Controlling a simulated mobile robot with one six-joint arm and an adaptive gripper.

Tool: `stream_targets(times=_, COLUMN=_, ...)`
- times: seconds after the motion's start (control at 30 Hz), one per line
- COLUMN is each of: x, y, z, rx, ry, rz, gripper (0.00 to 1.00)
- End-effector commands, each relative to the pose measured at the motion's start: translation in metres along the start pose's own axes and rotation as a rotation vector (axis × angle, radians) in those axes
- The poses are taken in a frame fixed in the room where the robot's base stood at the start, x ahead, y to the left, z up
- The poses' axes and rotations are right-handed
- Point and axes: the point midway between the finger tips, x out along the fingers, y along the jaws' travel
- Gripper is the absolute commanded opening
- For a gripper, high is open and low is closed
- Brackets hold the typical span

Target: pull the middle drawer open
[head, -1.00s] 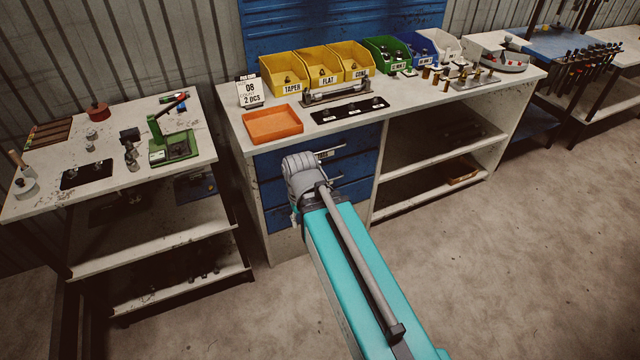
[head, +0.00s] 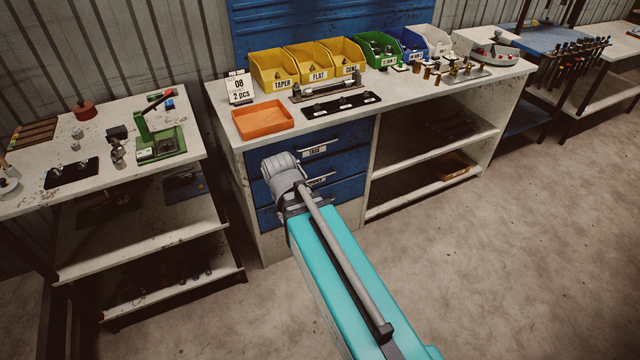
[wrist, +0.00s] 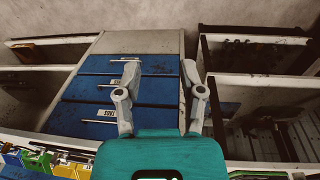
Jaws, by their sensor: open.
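The blue drawer unit (head: 345,160) stands under the left end of the bench. The middle drawer (head: 347,165) appears shut, with a bar handle and a white label; my arm hides its left part. In the wrist view, which is upside down, the middle drawer (wrist: 85,87) lies between the top drawer (wrist: 80,120) and the bottom drawer (wrist: 150,65). My gripper (wrist: 160,68) is open and empty, its fingers spread in front of the drawer fronts. It overlaps the right part of the drawers there; I see no contact with a handle. In the head view my wrist hides the fingers.
The bench top (head: 425,95) carries an orange tray (head: 262,118), yellow bins (head: 310,65) and several fittings. Open shelves (head: 435,150) are right of the drawers. A side table (head: 90,190) with a green press (head: 160,142) stands at left. The floor (head: 520,260) at right is clear.

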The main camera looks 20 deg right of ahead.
Motion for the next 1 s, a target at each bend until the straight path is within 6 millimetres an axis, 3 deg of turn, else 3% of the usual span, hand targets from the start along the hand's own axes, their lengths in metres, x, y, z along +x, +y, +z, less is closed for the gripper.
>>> stream_targets(times=0.03, x=0.019, y=0.004, z=-0.007, rx=-0.004, ry=0.015, rz=0.024, gripper=0.51)
stream_targets(times=0.3, x=0.07, y=0.031, z=-0.04, rx=-0.046, ry=0.1, rz=0.172, gripper=0.51)
stream_targets(times=1.0, x=0.175, y=0.093, z=-0.123, rx=-0.219, ry=0.285, rz=0.568, gripper=0.51)
